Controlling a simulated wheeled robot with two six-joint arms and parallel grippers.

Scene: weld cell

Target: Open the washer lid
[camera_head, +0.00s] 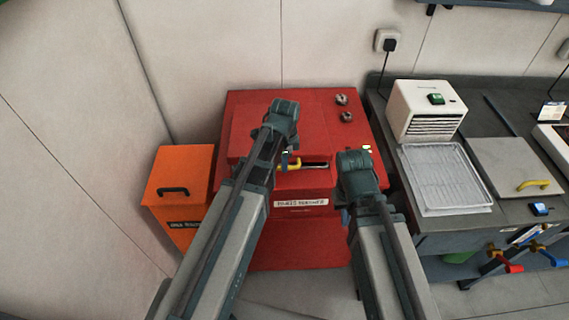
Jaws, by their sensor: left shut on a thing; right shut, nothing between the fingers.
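The red parts washer (290,240) stands against the wall in the middle of the view, with a white label on its front. Its red lid (318,128) lies flat on top and looks closed. The lid's bar handle (317,165) is near the front edge, partly hidden by my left gripper. My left gripper (287,164) is shut on the left part of this handle. My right gripper (342,214) is shut and empty, in front of the washer's right side. Its fingers are mostly hidden by my arm.
Two small metal parts (344,108) sit on the washer's top at the right. An orange bin (180,190) with a black handle stands close on the left. A dark bench (460,218) on the right holds a white heater-like box (425,108) and a wire tray (445,178).

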